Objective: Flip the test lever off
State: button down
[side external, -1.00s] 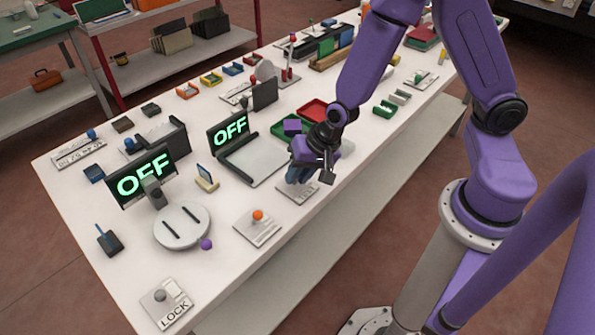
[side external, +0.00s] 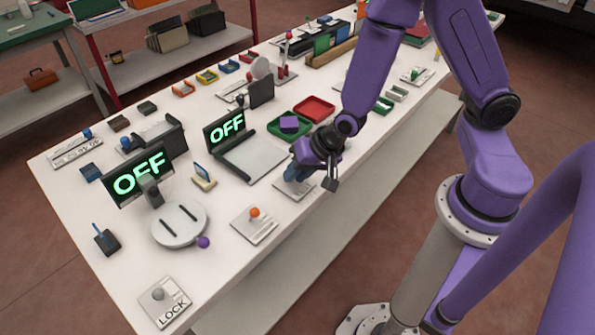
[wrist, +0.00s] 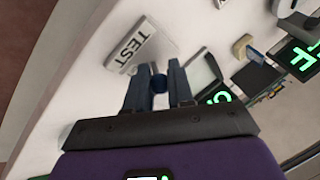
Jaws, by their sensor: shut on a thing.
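The test lever shows as a round blue knob (wrist: 159,84) in the wrist view, between my two dark fingers. Its plate (wrist: 146,40), marked TEST, lies just beyond the fingertips. My gripper (wrist: 157,80) is shut on the knob. In the side external view my gripper (side external: 297,173) is low over the plate (side external: 296,191) near the table's front edge, and it hides the lever itself. Two dark screens, the middle one (side external: 226,128) and the left one (side external: 140,179), both read OFF in green.
A plate with an orange knob (side external: 254,212) is to the left of my gripper. Farther left are a round grey disc (side external: 180,229) and a LOCK plate (side external: 172,308). Behind my gripper are a red tray (side external: 331,107) and a purple block (side external: 289,123).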

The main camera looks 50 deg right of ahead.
jog(key=c, duration=1)
grip_release()
jog(key=shift+c, duration=0.2)
jog(key=v, duration=0.7)
jog(key=shift+s+r, duration=0.15)
jog(key=shift+r, duration=0.05)
